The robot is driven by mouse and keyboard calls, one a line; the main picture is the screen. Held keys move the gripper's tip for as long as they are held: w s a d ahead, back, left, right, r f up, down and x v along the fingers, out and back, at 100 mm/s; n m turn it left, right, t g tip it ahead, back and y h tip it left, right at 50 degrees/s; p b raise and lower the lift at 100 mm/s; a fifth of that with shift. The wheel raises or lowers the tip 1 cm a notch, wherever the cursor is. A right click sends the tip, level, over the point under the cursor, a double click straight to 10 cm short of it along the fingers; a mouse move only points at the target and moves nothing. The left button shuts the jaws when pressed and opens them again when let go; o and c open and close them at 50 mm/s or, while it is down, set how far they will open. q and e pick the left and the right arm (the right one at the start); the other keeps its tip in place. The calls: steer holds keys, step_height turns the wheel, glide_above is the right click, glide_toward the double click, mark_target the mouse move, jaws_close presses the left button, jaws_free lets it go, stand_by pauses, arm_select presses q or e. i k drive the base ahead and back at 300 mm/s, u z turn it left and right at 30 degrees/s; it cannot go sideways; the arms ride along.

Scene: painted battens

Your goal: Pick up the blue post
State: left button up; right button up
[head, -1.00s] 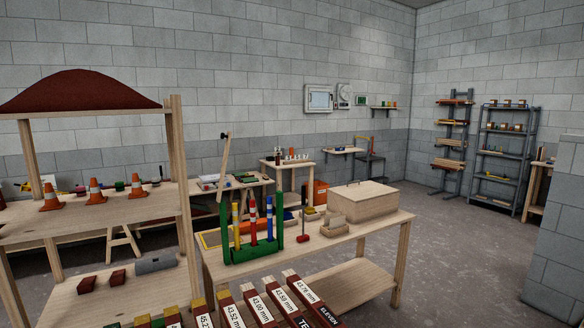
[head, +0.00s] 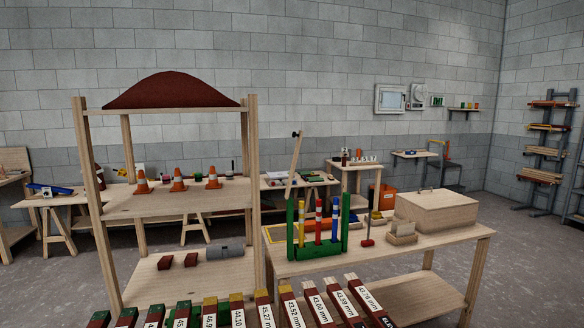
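The blue post (head: 334,234) stands upright in a green rack (head: 291,235) on the wooden table (head: 450,233) right of the middle in the head view. It is the rightmost of three posts, with a pale band near its top. A red post (head: 318,232) stands to its left, and a yellow post (head: 301,236) stands left of that. The foot of the blue post is hidden by the front bar of the rack. Neither of my grippers shows in the head view.
Several labelled battens (head: 313,303) line the near edge of the view. A wooden box (head: 437,212) and a small red-based stand (head: 367,242) are right of the rack. A shelf unit (head: 252,170) with orange cones (head: 178,181) stands to its left.

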mark_target(336, 200)
steer(key=k, duration=0.5)
steer(key=z, duration=1.95)
steer(key=i, duration=3.6)
steer(key=u, duration=2.25)
steer(key=i, duration=0.2)
steer(key=u, duration=0.15)
